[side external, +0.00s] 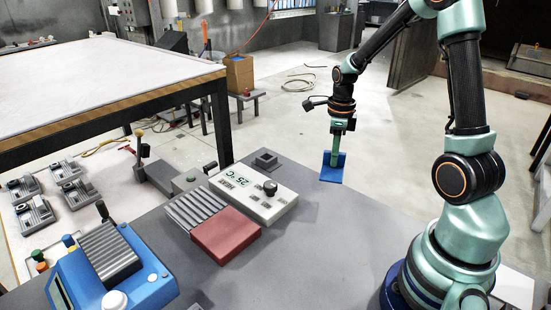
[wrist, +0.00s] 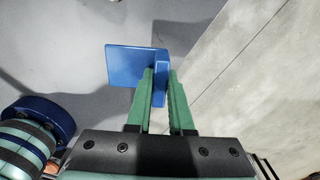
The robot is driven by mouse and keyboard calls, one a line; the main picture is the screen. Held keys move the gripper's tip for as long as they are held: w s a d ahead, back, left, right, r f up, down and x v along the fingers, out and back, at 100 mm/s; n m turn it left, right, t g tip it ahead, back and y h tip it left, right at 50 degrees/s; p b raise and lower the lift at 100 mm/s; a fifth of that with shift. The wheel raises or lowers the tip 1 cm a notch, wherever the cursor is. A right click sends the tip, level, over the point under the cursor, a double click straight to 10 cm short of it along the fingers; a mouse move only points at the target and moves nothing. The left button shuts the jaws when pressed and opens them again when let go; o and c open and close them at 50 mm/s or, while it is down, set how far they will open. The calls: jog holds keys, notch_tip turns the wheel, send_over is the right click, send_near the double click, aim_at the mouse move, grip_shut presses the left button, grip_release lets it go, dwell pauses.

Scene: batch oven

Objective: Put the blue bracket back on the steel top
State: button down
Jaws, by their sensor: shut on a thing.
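The blue bracket (side external: 333,168) is an L-shaped piece with a flat plate and an upright flange. My gripper (side external: 335,150) points down above it and is shut on its flange. In the wrist view the green fingers of my gripper (wrist: 161,72) sit either side of the flange, and the plate of the bracket (wrist: 128,64) reaches out to the left. The steel top (side external: 310,245) is the grey surface below. The bracket appears near its far right edge; I cannot tell whether it touches the surface. The steel top (wrist: 75,60) also fills the left of the wrist view.
A white control box (side external: 253,188) with a "25 °C" display and a red block (side external: 226,236) stand left of the bracket. A blue machine (side external: 110,270) is at the front left. The steel top is clear between the control box and my base. Concrete floor lies beyond its edge.

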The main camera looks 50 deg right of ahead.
jog(key=shift+f, duration=3.4)
jog(key=shift+f, duration=0.65)
jog(key=c, duration=0.7)
grip_release()
jog(key=shift+r, duration=0.1)
notch_tip(320, 180, up, 12)
jog(key=shift+f, duration=0.1)
